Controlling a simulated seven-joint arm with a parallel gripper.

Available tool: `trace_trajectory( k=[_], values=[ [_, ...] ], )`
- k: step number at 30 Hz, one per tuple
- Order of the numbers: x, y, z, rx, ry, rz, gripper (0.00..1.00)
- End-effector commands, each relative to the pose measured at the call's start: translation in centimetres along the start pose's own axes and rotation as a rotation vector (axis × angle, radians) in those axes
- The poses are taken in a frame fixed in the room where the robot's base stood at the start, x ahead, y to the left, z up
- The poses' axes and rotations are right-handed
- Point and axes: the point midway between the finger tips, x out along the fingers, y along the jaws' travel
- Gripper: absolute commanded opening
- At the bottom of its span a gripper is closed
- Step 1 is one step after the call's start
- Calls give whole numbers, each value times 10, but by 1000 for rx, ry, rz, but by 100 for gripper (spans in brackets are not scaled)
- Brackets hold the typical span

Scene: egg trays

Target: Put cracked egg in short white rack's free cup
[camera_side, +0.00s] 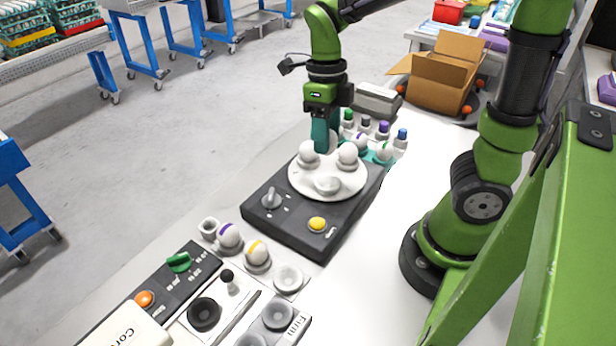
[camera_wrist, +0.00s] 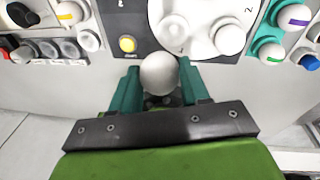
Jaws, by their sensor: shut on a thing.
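My gripper (camera_side: 326,140) is shut on a white egg (camera_wrist: 158,74), which sits between the teal fingers in the wrist view. No crack shows on its visible side. In the side view the fingers are at the far side of a white round plate (camera_side: 312,187), just behind two white eggs (camera_side: 308,151) (camera_side: 347,154). The short white rack (camera_side: 240,262) stands at the front left of the plate's dark box. It holds a purple-banded egg (camera_side: 229,235) and a yellow-banded egg (camera_side: 257,252). Its right end cup (camera_side: 288,278) is empty.
The dark box (camera_side: 290,232) has a yellow button and a knob. A teal rack with banded eggs (camera_side: 384,150) and several capped bottles (camera_side: 401,139) stand behind the plate. A lower white rack marked "Firm" (camera_side: 290,330) has empty cups. A dark console (camera_side: 172,285) lies at left.

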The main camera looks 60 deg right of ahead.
Motion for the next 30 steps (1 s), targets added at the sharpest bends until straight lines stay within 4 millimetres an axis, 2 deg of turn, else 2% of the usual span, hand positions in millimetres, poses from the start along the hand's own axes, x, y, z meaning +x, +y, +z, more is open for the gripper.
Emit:
trace_trajectory(
  k=[5, 12, 15, 18, 21, 26, 30],
  values=[
    [19, 52, 7, -246, 36, -30, 35],
    [70, 146, 2, -929, 123, -99, 35],
    [85, 173, -4, -1171, 150, -123, 35],
    [95, 191, -9, -1361, 170, -142, 35],
    [98, 196, -7, -1462, 178, -153, 35],
    [100, 195, -4, -1517, 184, -159, 35],
    [110, 194, -3, -1520, 184, -160, 35]
  ],
)
